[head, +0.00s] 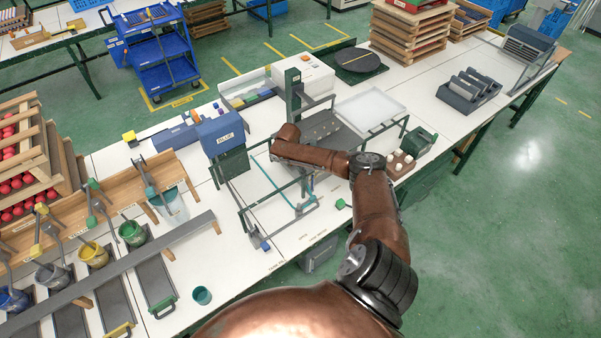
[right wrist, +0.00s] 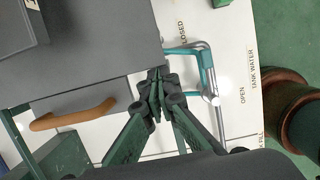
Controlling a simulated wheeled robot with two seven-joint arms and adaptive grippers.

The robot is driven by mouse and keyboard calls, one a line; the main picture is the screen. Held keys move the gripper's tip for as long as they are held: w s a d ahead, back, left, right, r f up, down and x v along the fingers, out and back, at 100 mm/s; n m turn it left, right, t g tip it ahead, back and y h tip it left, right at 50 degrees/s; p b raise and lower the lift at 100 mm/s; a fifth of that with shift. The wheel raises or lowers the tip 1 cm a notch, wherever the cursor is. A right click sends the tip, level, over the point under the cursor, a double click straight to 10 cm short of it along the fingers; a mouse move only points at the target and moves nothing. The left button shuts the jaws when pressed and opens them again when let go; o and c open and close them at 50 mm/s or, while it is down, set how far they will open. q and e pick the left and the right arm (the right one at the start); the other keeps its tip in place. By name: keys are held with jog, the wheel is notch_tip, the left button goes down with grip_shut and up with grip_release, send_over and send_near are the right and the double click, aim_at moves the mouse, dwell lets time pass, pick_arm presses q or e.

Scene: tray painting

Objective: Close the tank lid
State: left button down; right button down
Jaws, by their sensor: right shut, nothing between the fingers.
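A flat grey panel (right wrist: 95,50), which looks like the tank lid, fills the upper left of the right wrist view. A curved orange-brown handle (right wrist: 75,115) shows at its lower part. I cannot tell from this view how far the lid stands open. My right gripper (right wrist: 156,90) is shut and empty by the panel's right edge; I cannot tell whether it touches the panel. In the head view my right arm reaches over the rig, and its brown links hide much of the area below. My left gripper is not in view.
A teal-and-metal lever (right wrist: 205,70) is close to the right gripper, beside printed OPEN and CLOSED marks. A blue box (head: 219,130) on a dark stand is left of the arm. Paint pots (head: 132,232) line the left bench. A pale tray (head: 370,108) lies behind the arm.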

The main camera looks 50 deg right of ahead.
jog(key=shift+d+r, duration=0.2)
jog(key=shift+d, duration=0.1)
